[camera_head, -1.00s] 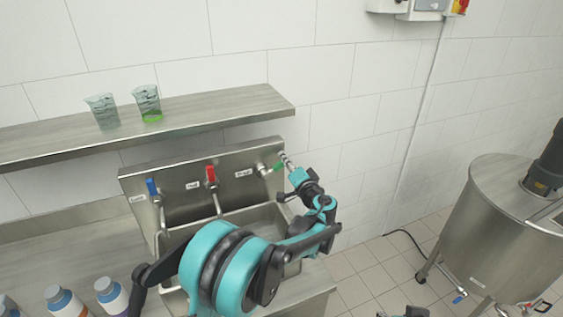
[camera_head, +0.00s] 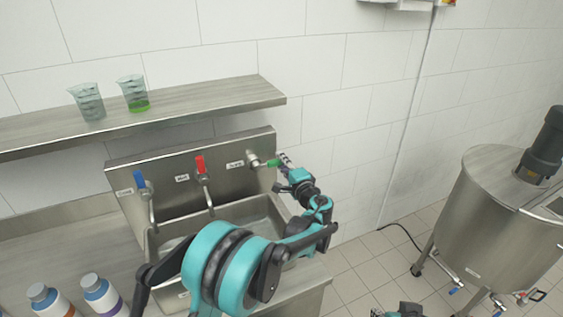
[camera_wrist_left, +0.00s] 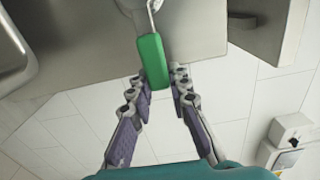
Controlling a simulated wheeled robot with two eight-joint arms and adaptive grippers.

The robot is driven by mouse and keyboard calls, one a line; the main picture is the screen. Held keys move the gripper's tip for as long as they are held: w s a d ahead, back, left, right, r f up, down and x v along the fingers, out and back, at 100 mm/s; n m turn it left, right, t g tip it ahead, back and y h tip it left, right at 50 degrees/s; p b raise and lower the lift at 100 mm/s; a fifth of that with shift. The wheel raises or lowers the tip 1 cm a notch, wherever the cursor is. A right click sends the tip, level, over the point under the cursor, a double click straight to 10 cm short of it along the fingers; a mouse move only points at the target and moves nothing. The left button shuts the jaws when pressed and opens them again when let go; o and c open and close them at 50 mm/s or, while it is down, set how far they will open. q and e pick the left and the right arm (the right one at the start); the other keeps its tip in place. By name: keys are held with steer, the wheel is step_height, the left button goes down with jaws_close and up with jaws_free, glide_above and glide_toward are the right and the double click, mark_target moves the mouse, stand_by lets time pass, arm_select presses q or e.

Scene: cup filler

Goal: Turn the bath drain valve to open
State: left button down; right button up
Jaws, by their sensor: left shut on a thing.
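The drain valve's green handle (camera_head: 273,163) sticks out to the right from a metal valve at the right end of the sink's back panel (camera_head: 230,165). My left gripper (camera_head: 284,162) is at the handle's outer end. In the left wrist view the green handle (camera_wrist_left: 152,60) points down between the two fingers of my left gripper (camera_wrist_left: 157,80), which is shut on its lower end. The fingers hide part of the handle's end in the head view.
A blue-handled tap (camera_head: 139,180) and a red-handled tap (camera_head: 200,165) stand left of the valve over the sink. Two beakers stand on the shelf (camera_head: 200,105) above. White bottles (camera_head: 97,290) are at lower left. A steel tank (camera_head: 490,210) stands at right.

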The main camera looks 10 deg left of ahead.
arm_select(q)
steer(key=shift+f, duration=0.1)
steer(key=c, duration=1.4)
jaws_free()
steer(key=v, duration=1.2)
